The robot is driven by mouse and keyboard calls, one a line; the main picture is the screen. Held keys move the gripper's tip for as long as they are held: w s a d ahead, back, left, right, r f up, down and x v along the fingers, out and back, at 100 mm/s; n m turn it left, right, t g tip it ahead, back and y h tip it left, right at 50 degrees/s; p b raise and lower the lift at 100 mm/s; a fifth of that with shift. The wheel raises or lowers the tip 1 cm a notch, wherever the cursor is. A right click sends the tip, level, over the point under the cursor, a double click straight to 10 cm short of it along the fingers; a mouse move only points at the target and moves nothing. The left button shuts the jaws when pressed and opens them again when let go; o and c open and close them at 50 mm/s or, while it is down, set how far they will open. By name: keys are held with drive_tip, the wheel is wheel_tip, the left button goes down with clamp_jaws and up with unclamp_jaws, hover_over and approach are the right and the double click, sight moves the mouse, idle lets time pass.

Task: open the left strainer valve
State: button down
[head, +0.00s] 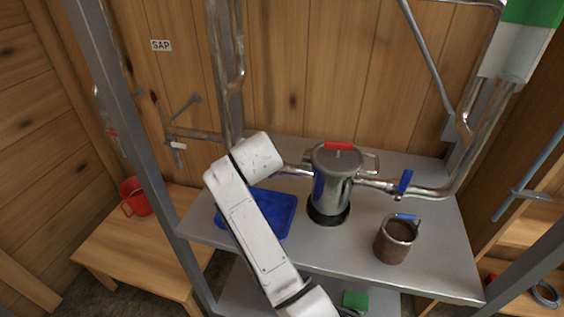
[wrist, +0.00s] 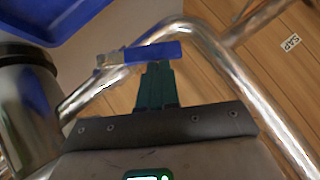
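The left strainer valve shows in the wrist view as a blue lever handle (wrist: 152,52) on a shiny pipe (wrist: 95,95) beside the strainer pot (wrist: 28,110). The lever lies at an angle across the pipe. My gripper (wrist: 156,68) has its teal fingers close together with nothing visible between them. Their tips are right at the lever's near edge; I cannot tell whether they touch it. In the head view the strainer pot (head: 331,182) has a red-handled lid, and my white arm hides the left valve and the gripper.
A second blue lever (head: 405,181) sits on the pipe right of the pot. A blue tray (head: 284,212) lies on the metal shelf (head: 372,279) by my arm. A filter cup (head: 396,240) stands front right. A grey post (head: 128,130) rises at left. The pipe bends close around my gripper.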

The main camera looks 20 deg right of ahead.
drive_tip(key=shift+w+a+f+n+g+h+b, duration=0.4)
drive_tip(key=shift+a+f+g+h+b, duration=0.1)
drive_tip(key=shift+f+h+b, duration=0.1)
drive_tip(key=shift+w+a+f+n+g+h+b, duration=0.4)
drive_tip(key=shift+a+f+g+h+b, duration=0.1)
drive_tip(key=shift+f, duration=0.1)
